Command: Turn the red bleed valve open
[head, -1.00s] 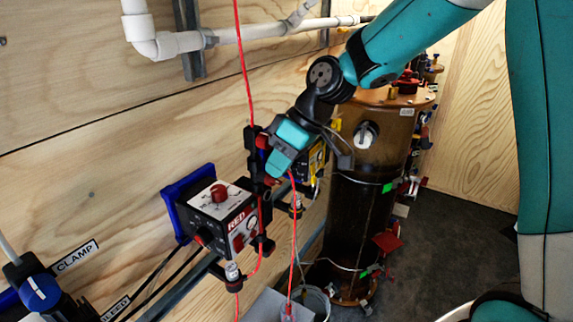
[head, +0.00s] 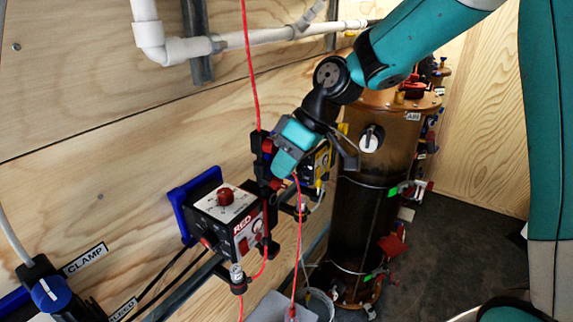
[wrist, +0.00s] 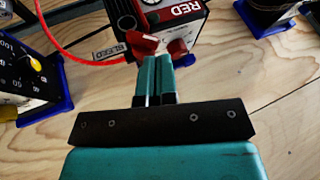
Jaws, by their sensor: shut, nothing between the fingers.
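The red bleed valve (wrist: 143,45) shows in the wrist view as a red handle beside a small BLEED label (wrist: 108,52). My gripper (wrist: 154,62) is shut, with its two teal fingers together and nothing between them. Its tips are right at the red handle and partly cover it; I cannot tell whether they touch. In the head view my gripper (head: 284,166) points down and left beside a black valve body (head: 257,150) with red parts on the wall. The handle's turn angle is hard to judge there because the fingers hide part of it.
The control box marked RED (head: 232,215) is just below and left of my gripper. A yellow-faced box (head: 322,160) is close behind it. Red tubing (head: 247,70) runs past the valve. A brown tank (head: 365,215) stands at right, and a CLAMP valve (head: 50,292) at lower left.

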